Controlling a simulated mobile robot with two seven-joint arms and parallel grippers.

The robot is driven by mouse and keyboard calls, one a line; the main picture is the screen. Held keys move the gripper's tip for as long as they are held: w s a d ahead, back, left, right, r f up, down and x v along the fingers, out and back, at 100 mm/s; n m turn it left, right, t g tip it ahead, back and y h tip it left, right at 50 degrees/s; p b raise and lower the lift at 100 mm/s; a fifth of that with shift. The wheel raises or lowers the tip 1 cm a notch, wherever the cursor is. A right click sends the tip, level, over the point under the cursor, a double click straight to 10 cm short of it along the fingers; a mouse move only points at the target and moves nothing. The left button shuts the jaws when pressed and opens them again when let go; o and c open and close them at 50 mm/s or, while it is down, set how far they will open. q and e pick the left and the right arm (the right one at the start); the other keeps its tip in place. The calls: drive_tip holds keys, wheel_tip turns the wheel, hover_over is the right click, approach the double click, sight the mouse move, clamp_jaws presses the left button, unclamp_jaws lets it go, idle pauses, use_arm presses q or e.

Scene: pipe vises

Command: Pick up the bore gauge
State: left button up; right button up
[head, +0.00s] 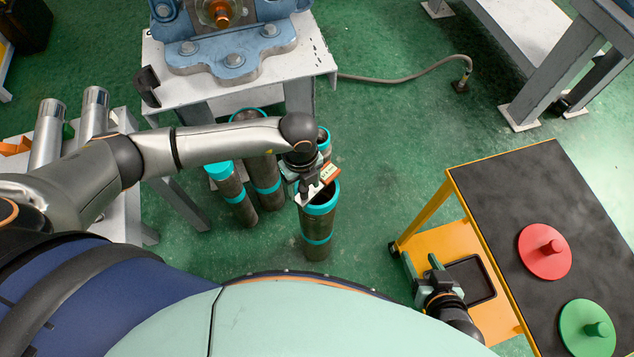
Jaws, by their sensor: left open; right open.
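I cannot surely tell which thing is the bore gauge. A red disc with a knob (545,252) and a green disc with a knob (587,328) lie on the dark top of the cart at the right. My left gripper (308,194) is open over the mouth of a dark standing pipe with teal bands (317,240). A small orange and white piece (329,174) shows beside its fingers; whether it touches them is unclear. My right gripper (421,268) is open, low beside the cart and left of a black tray (472,279).
Several more teal-banded pipes (233,195) stand behind and left of my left gripper. A blue vise (225,50) sits on a white stand at the back. The yellow-framed cart (520,180) stands at the right. A grey cable (400,79) crosses the green floor, which is otherwise clear at centre right.

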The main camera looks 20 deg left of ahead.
use_arm(q)
drive_tip(key=shift+c, duration=0.3)
clamp_jaws()
drive_tip(key=shift+r, duration=0.1)
idle(0.9)
